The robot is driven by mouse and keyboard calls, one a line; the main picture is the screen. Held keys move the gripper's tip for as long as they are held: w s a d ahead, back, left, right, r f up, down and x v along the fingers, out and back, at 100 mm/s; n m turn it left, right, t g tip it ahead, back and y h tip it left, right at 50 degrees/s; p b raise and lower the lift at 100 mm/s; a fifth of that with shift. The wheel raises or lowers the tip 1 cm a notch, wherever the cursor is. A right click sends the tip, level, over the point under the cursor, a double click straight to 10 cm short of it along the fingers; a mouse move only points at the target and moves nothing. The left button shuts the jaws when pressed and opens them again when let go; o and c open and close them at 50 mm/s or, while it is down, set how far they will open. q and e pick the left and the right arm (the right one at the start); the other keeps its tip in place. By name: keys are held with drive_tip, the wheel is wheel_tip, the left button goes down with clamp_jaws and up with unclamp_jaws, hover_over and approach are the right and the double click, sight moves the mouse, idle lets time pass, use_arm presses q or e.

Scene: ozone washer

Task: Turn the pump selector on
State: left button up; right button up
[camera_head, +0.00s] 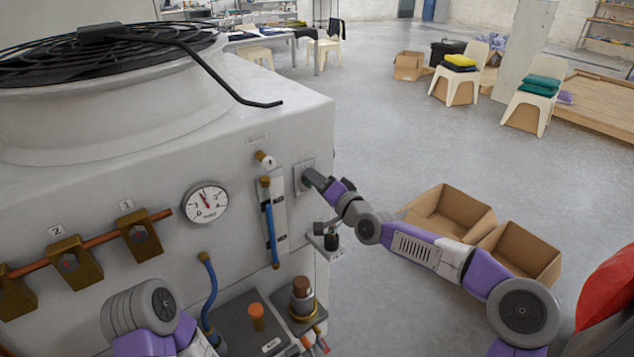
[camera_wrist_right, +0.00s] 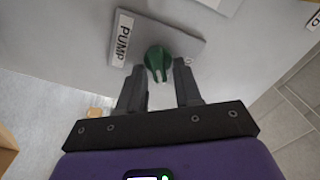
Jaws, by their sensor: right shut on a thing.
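The pump selector is a green knob (camera_wrist_right: 158,60) on a grey plate (camera_wrist_right: 184,45) with a "PUMP" label (camera_wrist_right: 123,38), in the right wrist view. In the head view the plate (camera_head: 299,184) is on the right part of the white machine's front. My right gripper (camera_head: 310,178) is at the knob, its fingers on either side of it; in the wrist view the gripper (camera_wrist_right: 161,72) is shut on the knob. The knob's narrow grip points between the fingers. In the head view the knob is mostly hidden by the gripper. Of my left arm only links show, at the bottom left.
A pressure gauge (camera_head: 206,202), a tube with a blue stripe (camera_head: 271,230) and several brass valves (camera_head: 139,236) sit left of the plate. A small bracket with a black knob (camera_head: 331,241) juts out below my right arm. Cardboard boxes (camera_head: 519,250) stand on the floor at right.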

drive_tip(key=shift+f+m+b, duration=0.2)
drive_tip(key=shift+m+b, duration=0.5)
drive_tip(key=shift+m, duration=0.8)
drive_tip(key=shift+f+m+b, duration=0.15)
drive_tip(key=shift+m+b, duration=0.55)
drive_tip(key=shift+m, duration=0.8)
drive_tip(key=o, duration=0.7)
drive_tip(key=shift+d, duration=0.15)
drive_tip(key=v, duration=0.7)
drive_tip(key=shift+s, duration=0.2)
